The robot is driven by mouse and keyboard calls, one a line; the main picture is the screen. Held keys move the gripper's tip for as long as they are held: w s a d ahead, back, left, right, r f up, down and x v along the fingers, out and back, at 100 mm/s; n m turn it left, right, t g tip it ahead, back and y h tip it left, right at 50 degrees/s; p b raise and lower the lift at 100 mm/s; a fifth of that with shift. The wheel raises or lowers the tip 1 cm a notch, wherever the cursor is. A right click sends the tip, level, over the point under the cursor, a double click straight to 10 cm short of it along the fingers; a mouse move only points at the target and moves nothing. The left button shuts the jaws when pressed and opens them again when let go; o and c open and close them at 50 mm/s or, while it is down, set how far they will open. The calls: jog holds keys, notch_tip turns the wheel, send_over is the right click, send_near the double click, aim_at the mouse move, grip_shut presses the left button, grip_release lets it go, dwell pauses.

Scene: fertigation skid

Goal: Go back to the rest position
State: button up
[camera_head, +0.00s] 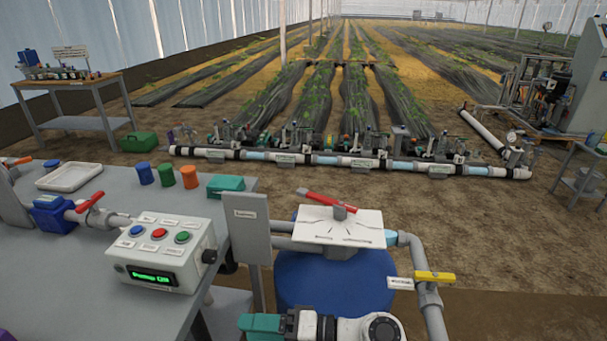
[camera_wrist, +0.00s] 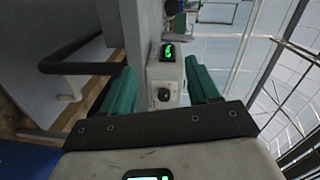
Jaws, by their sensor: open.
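My gripper (camera_wrist: 158,68) is open in the wrist view, with its two teal fingers apart and nothing held between them. In the head view a teal finger (camera_head: 260,326) shows at the bottom edge, beside my white and black arm parts. It is right of the grey bench. A pale control box (camera_head: 182,270) with blue, red and green buttons, a lit green display and a black side knob stands on the bench. The box (camera_wrist: 165,74) also shows beyond the fingers in the wrist view, apart from them.
The grey bench (camera_head: 75,290) carries a white tray (camera_head: 70,177), coloured cups and a red-handled valve. Right of it stand a blue tank (camera_head: 335,280), a white plate (camera_head: 340,228) and a pipe with a yellow handle (camera_head: 434,278). Bare soil lies beyond, before a pipe manifold (camera_head: 350,160).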

jog(key=s+d+f+t+h+p, duration=0.1)
jog(key=s+d+f+h+p, duration=0.1)
jog(key=s+d+f+h, duration=0.45)
jog(key=s+d+f+h+p, duration=0.2)
jog(key=s+d+f, duration=0.15)
jog(key=d, duration=0.65)
jog(key=s+d+r+m+g+h+p, duration=0.1)
jog(key=s+d+h, duration=0.7)
jog(key=s+d, duration=0.8)
jog(key=d+r+g+p, duration=0.1)
jog(key=d, duration=0.1)
jog(key=shift+s+d+h, duration=0.15)
jog(key=shift+d+h, duration=0.2)
jog(key=shift+d, duration=0.05)
jog(key=shift+c, duration=0.3)
